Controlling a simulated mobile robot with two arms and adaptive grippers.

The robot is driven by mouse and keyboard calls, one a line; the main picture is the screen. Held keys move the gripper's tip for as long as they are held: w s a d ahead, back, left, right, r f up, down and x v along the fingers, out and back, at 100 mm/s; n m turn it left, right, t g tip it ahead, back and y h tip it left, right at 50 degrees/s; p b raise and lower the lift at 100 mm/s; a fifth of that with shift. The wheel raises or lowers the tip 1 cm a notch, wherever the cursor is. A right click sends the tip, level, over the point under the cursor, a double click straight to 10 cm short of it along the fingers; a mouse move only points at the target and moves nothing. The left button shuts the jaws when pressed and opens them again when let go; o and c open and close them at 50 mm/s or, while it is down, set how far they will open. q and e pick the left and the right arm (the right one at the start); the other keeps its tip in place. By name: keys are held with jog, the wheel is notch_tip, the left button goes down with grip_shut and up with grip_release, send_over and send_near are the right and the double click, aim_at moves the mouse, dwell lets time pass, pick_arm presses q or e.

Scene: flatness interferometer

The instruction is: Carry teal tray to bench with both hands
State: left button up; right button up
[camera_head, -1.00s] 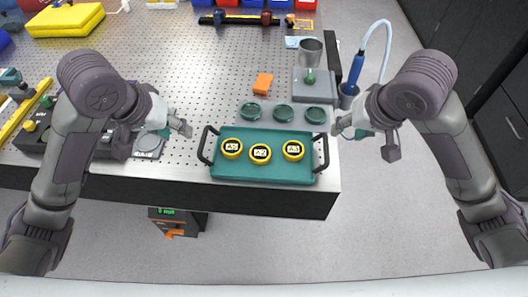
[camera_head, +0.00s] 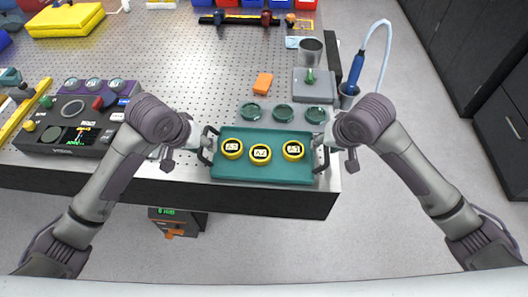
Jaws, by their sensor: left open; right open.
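The teal tray (camera_head: 262,178) lies flat on the front right part of the perforated bench (camera_head: 170,60). It has a dark handle at each short end. Three yellow-rimmed round pieces with labels stand in it: a left one (camera_head: 232,148), a middle one (camera_head: 260,154) and a right one (camera_head: 293,150). My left gripper (camera_head: 203,143) is open at the tray's left handle. My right gripper (camera_head: 325,145) is open at the right handle. The grippers partly hide the handles, and I cannot tell whether the fingers touch them.
An orange block (camera_head: 262,83), a grey stand (camera_head: 313,88) and a blue-handled tool with a hose (camera_head: 355,72) are further back. A control box (camera_head: 75,125) stands at the left.

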pick_arm(q)
jog(key=shift+w+f, duration=0.1)
jog(key=shift+f, duration=0.15)
pick_arm(e)
jog(key=shift+w+f, duration=0.1)
jog(key=shift+f, duration=0.15)
pick_arm(q)
grip_shut()
pick_arm(e)
grip_shut()
pick_arm(q)
jog(key=shift+r, duration=0.1)
pick_arm(e)
jog(key=shift+r, duration=0.15)
